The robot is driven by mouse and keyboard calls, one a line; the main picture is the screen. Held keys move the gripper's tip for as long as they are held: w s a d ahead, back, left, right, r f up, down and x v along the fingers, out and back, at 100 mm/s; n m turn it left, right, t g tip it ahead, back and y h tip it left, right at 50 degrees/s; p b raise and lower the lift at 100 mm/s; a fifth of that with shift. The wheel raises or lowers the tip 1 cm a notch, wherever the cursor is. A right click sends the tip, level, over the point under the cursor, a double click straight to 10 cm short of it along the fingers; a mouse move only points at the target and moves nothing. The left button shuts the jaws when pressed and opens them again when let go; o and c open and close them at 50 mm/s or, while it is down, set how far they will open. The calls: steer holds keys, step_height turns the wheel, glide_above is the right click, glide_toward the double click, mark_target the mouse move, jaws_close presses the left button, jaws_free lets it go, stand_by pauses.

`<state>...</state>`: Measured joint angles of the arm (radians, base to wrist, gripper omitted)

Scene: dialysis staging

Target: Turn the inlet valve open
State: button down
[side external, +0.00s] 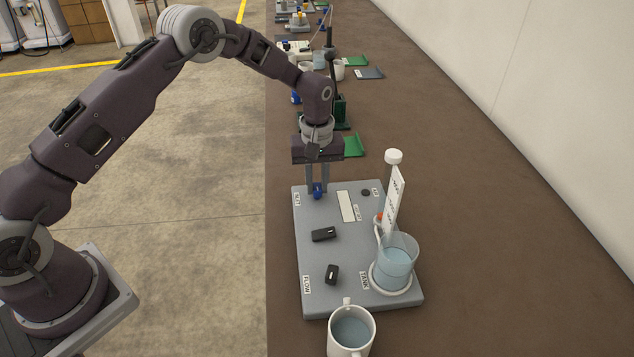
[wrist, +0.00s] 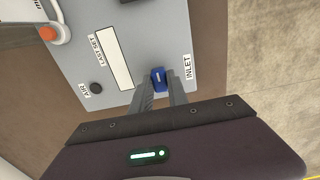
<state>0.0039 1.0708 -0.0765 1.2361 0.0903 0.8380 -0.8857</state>
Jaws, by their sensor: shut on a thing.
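The inlet valve is a small blue knob (side external: 318,191) at the far left corner of the grey panel (side external: 345,268), beside the INLET label. My gripper (side external: 317,188) reaches down onto it from above, with its fingers on either side of the knob. In the wrist view the blue knob (wrist: 158,79) shows between the fingertips (wrist: 160,84), with a short white mark on its top. My gripper is shut on the knob. The fingers partly hide the knob's sides.
Two black knobs (side external: 324,234) (side external: 332,274) sit on the panel. A white mug (side external: 351,332) stands at the front edge. The bench at right is clear.

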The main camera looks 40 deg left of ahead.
steer(key=m, duration=0.4)
steer(key=shift+m, duration=0.3)
steer(key=m, duration=0.4)
steer(key=shift+m, duration=0.3)
steer(key=m, duration=0.4)
steer(key=shift+m, duration=2.3)
steer(key=c, duration=1.3)
jaws_free()
